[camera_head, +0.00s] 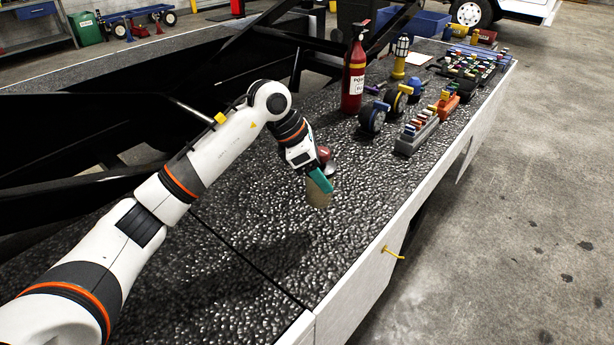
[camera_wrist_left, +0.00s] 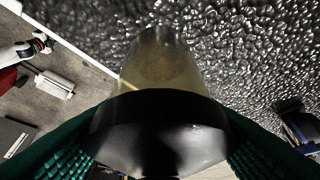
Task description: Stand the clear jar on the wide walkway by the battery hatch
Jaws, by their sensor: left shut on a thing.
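The clear jar (camera_head: 318,197) is in my left gripper (camera_head: 320,181), held over the dark, bumpy walkway (camera_head: 275,235). In the left wrist view the see-through jar (camera_wrist_left: 165,62) lies between the green fingers of my left gripper (camera_wrist_left: 158,140), with a dark round end towards the camera. The jar looks tilted in the head view, and I cannot tell how high it is. A seam crosses the walkway near my left arm. I cannot clearly make out the battery hatch. What looks like my right arm shows small at the upper left of the left wrist view; its fingers are unclear.
A red fire extinguisher (camera_head: 354,80), a yellow lamp-like thing (camera_head: 400,57), dark wheels (camera_head: 373,117) and a grey rack (camera_head: 416,135) stand further along the walkway. A reddish thing (camera_head: 325,154) shows behind my left gripper. The near walkway is bare, with its edge on the right.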

